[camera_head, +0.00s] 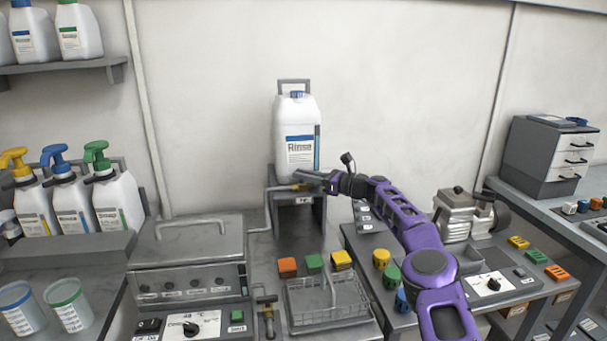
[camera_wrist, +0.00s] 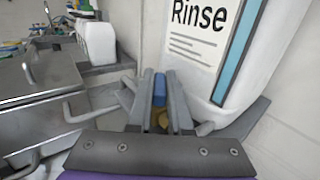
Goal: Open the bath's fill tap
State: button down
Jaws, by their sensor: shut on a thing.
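The Rinse jug (camera_head: 297,140), white with a blue-striped label, stands on a grey stand (camera_head: 323,213). A brass tap (camera_head: 282,189) sits at the front of the stand, with a pipe running left toward the metal bath (camera_head: 187,242). My gripper (camera_head: 312,179) reaches in from the right at the tap, hiding part of it. In the wrist view, the two fingers (camera_wrist: 161,88) are shut on a blue tap lever (camera_wrist: 160,92), with brass (camera_wrist: 162,119) showing below it. The jug (camera_wrist: 205,50) is just right of the fingers.
A second brass tap (camera_head: 267,312) is low at the bath's right front. A wire basket (camera_head: 325,297) and coloured blocks (camera_head: 314,262) stand in front of the stand. Pump bottles (camera_head: 112,195) are at left; a compressor (camera_head: 464,213) is right of my arm.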

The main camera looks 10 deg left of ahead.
dwell(0.4)
jog(key=c, duration=0.8)
grip_release()
jog(key=shift+c, duration=0.2)
jog(key=shift+f+m+t+h+b, duration=0.15)
jog(key=shift+m+t+h+b, duration=0.35)
jog(key=shift+t+b, duration=0.65)
